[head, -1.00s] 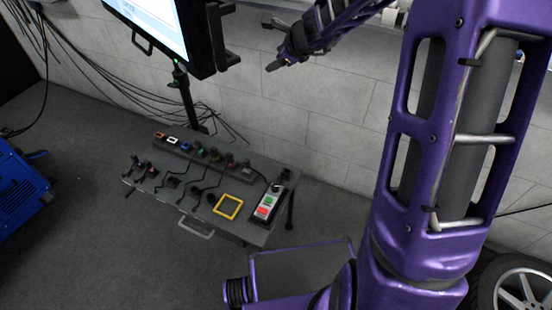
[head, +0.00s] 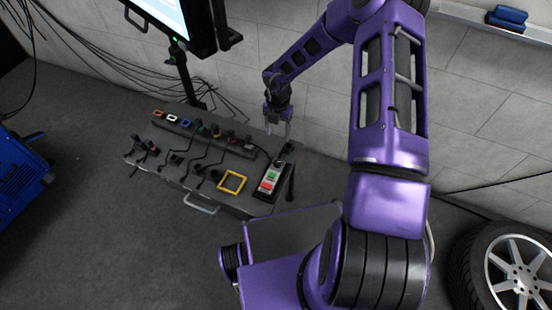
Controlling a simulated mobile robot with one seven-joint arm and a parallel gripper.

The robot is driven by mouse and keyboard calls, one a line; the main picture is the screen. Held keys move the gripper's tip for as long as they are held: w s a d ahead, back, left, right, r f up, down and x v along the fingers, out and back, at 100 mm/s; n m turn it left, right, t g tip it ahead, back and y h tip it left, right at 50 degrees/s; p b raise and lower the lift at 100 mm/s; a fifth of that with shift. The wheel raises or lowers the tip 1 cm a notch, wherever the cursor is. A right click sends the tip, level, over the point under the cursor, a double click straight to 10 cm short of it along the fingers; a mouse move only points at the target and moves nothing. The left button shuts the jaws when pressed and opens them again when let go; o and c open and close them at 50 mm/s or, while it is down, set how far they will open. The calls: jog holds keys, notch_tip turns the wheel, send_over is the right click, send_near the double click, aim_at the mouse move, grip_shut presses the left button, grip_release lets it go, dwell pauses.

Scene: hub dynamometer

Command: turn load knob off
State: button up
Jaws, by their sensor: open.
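The control box (head: 260,193) lies at the right end of the grey bench top, with a green button (head: 271,174) and a red button (head: 266,185) on its light face. A small dark knob (head: 278,162) sits at the box's far end; I take it for the load knob, but its setting is too small to read. My gripper (head: 279,133) points down with its fingers apart and nothing between them. In the picture it is just above and beyond the knob, and I see no contact.
The bench (head: 215,201) also holds a yellow square frame (head: 232,182), a row of coloured sockets and several dark cables. A monitor (head: 176,22) stands behind it. A blue machine (head: 18,178) is at the left, a wheel (head: 515,268) at the lower right.

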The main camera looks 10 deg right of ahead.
aim_at(278, 162)
notch_tip(278, 162, down, 16)
jog(key=shift+w+f+b, duration=0.1)
jog(key=shift+f+b, duration=0.15)
jog(key=shift+b, duration=0.8)
jog(key=shift+c, duration=0.2)
grip_shut()
